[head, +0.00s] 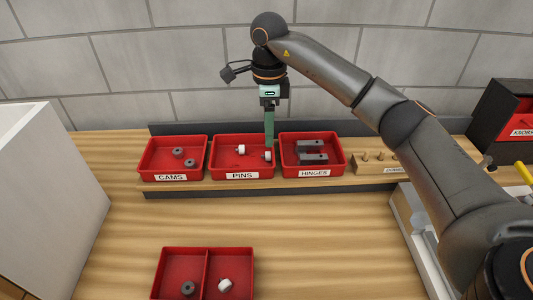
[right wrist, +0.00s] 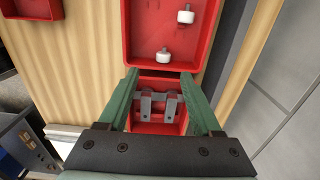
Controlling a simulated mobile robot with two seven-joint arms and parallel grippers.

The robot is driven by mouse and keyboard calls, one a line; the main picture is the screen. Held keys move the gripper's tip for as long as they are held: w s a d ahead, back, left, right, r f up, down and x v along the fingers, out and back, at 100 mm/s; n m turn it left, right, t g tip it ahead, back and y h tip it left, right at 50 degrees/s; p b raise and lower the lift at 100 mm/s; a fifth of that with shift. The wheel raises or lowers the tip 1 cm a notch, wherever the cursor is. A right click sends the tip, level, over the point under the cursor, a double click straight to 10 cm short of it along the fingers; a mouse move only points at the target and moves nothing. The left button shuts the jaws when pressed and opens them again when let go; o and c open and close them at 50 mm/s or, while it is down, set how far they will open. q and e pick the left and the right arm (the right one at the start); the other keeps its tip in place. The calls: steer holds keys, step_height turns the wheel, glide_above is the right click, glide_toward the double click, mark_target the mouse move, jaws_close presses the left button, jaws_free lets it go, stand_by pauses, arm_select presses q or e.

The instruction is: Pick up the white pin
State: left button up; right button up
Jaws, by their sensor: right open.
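Two white pins lie in the red PINS bin (head: 242,175). One white pin (head: 240,150) lies near its middle, and another white pin (head: 266,155) lies by its right wall. The right wrist view shows both, one pin (right wrist: 185,15) farther off and one pin (right wrist: 163,55) just beyond the fingertips. My right gripper (head: 269,143) points down over the right side of this bin, close to the right pin. In the right wrist view the green fingers (right wrist: 160,75) are apart, with nothing held between them. My left gripper is not in view.
The CAMS bin (head: 171,178) stands left of the pins, and the HINGES bin (head: 313,173) with grey hinges (head: 312,158) stands right. A two-part red tray (head: 207,252) in front holds a grey cam (head: 188,288) and a white pin (head: 225,285). The middle tabletop is clear.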

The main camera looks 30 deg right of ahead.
mark_target(268, 153)
steer(key=f, duration=0.5)
steer(key=f+p, duration=0.1)
steer(key=f, duration=0.1)
steer(key=shift+w+d+f, duration=0.1)
steer(key=shift+w+f, duration=0.15)
steer(key=shift+c, duration=0.2)
jaws_close()
